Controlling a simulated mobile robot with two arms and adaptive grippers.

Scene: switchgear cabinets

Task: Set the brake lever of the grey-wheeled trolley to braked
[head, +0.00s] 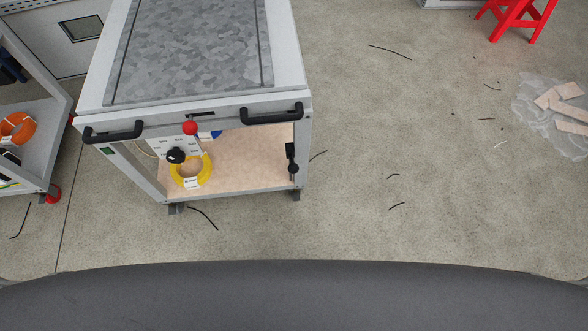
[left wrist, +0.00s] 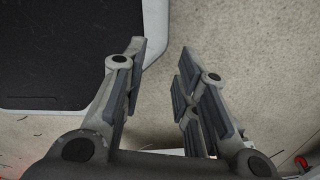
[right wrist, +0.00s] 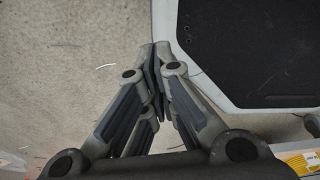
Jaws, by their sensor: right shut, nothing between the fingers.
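The trolley (head: 88,112) with grey wheels (head: 176,208) stands left of centre in the head view. Its front has two black handles. A lever with a red ball knob (head: 190,128) sits below the top edge between them, and a round black knob (head: 176,155) shows just below it. A small black lever-like fitting with a ball end (head: 292,160) is on the right front post. I cannot tell which is the brake lever or its setting. My left gripper (left wrist: 162,52) is open and empty. My right gripper (right wrist: 156,50) is shut and empty. Neither gripper shows in the head view.
A second trolley with a red wheel (head: 53,194) stands at the left edge. A yellow coil (head: 190,172) lies on the middle trolley's lower shelf. A red stand (head: 516,16) and plastic sheeting (head: 552,112) are at right. Floor right of the trolley is mostly open, with scattered dark strands.

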